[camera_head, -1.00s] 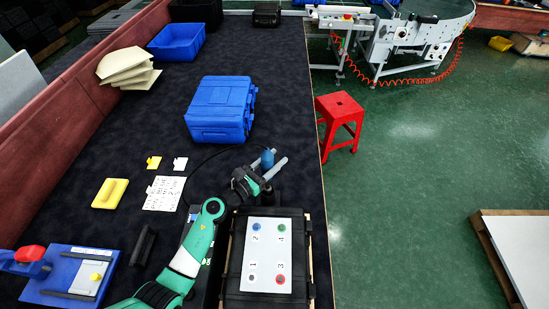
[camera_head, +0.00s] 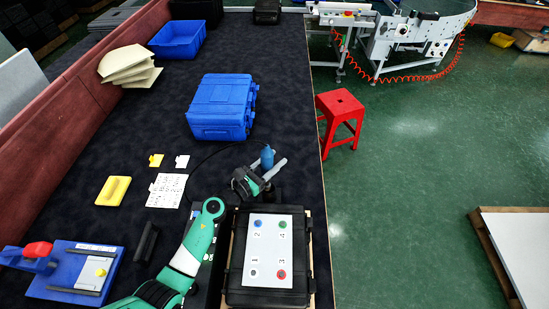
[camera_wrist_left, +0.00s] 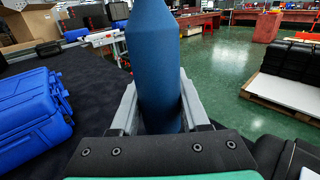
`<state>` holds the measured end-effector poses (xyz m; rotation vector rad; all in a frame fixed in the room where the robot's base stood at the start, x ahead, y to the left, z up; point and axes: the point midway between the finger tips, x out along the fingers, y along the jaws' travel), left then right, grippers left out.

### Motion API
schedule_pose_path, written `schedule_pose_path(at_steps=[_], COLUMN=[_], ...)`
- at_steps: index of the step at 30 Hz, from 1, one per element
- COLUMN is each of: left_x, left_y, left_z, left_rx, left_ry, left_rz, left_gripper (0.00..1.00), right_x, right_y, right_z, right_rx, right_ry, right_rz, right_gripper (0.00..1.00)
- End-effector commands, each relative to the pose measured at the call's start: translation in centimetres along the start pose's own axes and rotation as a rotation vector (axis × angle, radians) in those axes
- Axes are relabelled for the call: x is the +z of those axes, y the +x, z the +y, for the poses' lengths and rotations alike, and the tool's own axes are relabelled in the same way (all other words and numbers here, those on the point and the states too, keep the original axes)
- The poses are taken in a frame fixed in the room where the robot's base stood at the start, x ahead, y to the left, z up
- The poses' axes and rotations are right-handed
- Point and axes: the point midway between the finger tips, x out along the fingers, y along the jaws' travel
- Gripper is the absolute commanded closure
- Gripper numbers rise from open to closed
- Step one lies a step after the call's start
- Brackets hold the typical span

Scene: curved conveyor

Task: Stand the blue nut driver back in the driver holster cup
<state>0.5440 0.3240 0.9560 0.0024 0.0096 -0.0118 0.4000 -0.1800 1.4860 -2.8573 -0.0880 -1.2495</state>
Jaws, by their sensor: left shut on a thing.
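The blue nut driver (camera_head: 267,157) is between the fingers of my left gripper (camera_head: 270,168), near the right edge of the dark table. In the left wrist view the blue driver (camera_wrist_left: 155,70) stands roughly upright, with a grey finger on each side, and its top runs out of the picture. My left gripper (camera_wrist_left: 157,108) is shut on it. What lies under the driver is hidden by the gripper. I cannot clearly make out the holster cup; a dark shape sits just below the gripper in the head view. My right gripper is not in view.
A black case (camera_head: 232,262) with a numbered white panel (camera_head: 268,250) stands below the gripper. A blue case (camera_head: 222,107) lies beyond it. A white card (camera_head: 166,191), a yellow block (camera_head: 113,190) and a blue fixture (camera_head: 60,275) are left. A red stool (camera_head: 340,105) stands on the floor.

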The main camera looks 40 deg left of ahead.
Motion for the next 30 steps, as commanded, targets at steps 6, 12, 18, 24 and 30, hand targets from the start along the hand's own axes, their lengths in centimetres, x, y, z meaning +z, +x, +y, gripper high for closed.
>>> schedule_pose_path(at_steps=[6,12,18,24,30], left_x=[3.0,4.9,6.8,8.0,7.8], left_y=[0.1,0.1,0.1,0.1,0.1], left_z=[0.0,0.0,0.0,0.1,0.1], left_rx=[0.000,0.000,0.000,0.000,0.000], left_ry=[0.000,0.000,0.000,0.000,0.000], left_rz=[-0.008,-0.010,-0.011,-0.011,-0.011], left_gripper=[1.00,1.00,1.00,1.00,1.00], right_x=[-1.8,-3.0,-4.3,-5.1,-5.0], right_y=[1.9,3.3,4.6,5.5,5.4], right_z=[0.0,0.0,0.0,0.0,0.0], right_rx=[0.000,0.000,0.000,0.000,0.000], right_ry=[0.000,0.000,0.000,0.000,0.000], right_rz=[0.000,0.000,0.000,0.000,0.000], right_gripper=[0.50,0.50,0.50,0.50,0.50])
